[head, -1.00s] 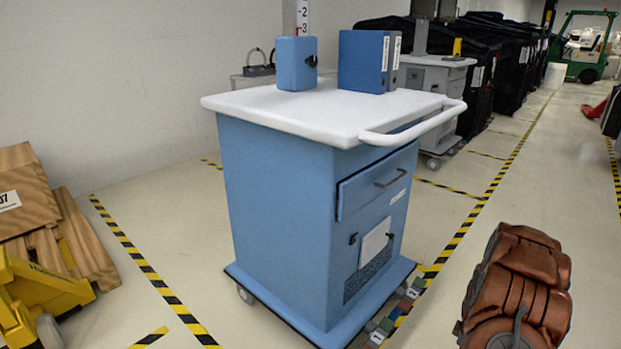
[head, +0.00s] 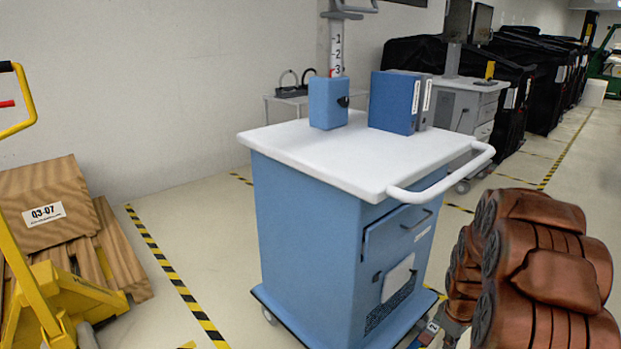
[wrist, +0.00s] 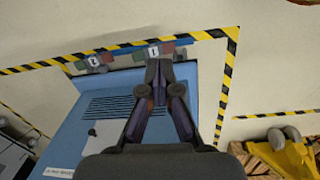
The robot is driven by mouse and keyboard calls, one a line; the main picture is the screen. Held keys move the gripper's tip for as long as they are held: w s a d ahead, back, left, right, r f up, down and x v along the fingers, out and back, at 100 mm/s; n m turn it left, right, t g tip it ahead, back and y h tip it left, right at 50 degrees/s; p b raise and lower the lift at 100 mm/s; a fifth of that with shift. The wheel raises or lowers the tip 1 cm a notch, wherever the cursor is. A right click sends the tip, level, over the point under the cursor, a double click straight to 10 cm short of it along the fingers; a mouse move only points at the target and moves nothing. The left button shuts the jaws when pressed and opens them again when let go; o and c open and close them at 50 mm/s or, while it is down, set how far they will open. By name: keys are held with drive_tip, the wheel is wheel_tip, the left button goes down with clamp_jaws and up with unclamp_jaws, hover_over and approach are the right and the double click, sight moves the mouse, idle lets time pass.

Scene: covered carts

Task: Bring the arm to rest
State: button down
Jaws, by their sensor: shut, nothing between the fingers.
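My arm (head: 540,265) shows at the right of the head view, its copper-brown links folded in front of the cart's right side. My gripper (wrist: 163,75) points away from the wrist camera, its two dark fingers together and nothing visible between them. In the head view the gripper itself is hard to make out at the bottom edge. The blue cart (head: 310,235) stands in the middle with a white top and handle. In the wrist view its blue side (wrist: 95,125) lies below and beside the fingers; I cannot tell how close.
The drawer (head: 398,238) appears slightly out. A yellow pallet jack (head: 60,300) and wooden crate (head: 45,205) are at left. A grey cart (head: 455,105) and black-covered carts (head: 520,75) stand behind.

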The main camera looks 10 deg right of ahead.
drive_tip(key=s+a+r+m+p, duration=0.1)
drive_tip(key=s+a+r+p, duration=0.4)
drive_tip(key=a+r, duration=0.6)
drive_tip(key=s+a+r+m+p, duration=0.15)
drive_tip(key=a+r+p, duration=0.5)
drive_tip(key=r, duration=0.85)
drive_tip(key=s+a+r+m+g+p, duration=0.1)
drive_tip(key=s+a+r+p, duration=0.4)
drive_tip(key=s+r, duration=0.3)
drive_tip(key=s+a+r+g+p, duration=0.1)
drive_tip(key=s+a+r+p, duration=0.5)
drive_tip(key=s+r, duration=0.2)
drive_tip(key=shift+s+r+m+y, duration=0.35)
drive_tip(key=shift+s+r+y, duration=0.05)
drive_tip(key=shift+s, duration=0.15)
